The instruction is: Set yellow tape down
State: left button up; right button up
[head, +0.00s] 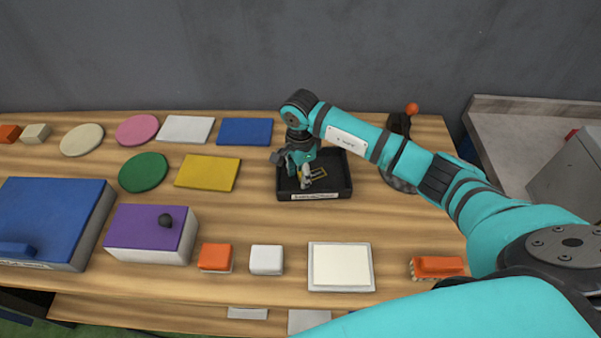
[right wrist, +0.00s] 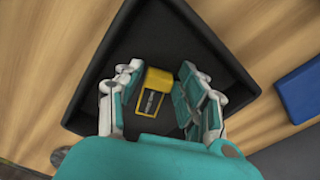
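A yellow tape piece (right wrist: 158,78) is in the black tray (head: 341,172), over or beside a yellow-framed dark label (right wrist: 149,105) on the tray floor. The tray's dark wall also shows in the right wrist view (right wrist: 222,50). My right gripper (head: 304,180) reaches down into the tray. In the right wrist view its fingers (right wrist: 157,97) are spread on either side of the tape, with gaps on both sides. I cannot tell exactly whether the tape rests flat on the floor. In the head view the fingers mostly hide the tape. My left gripper is out of view.
A dark stand with an orange knob (head: 411,109) is right of the tray. A blue plate (head: 245,131) and a yellow plate (head: 208,172) lie left of it. A white square tray (head: 341,267), a white block (head: 266,260) and an orange block (head: 215,257) are in front.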

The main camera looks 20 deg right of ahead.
aim_at(300, 175)
jog(key=shift+o, duration=0.9)
jog(key=shift+r+p, duration=0.25)
jog(key=shift+p, duration=0.05)
jog(key=shift+r+b, duration=0.35)
notch_tip(300, 175, up, 11)
jog(key=b, duration=0.2)
jog(key=shift+b, duration=0.4)
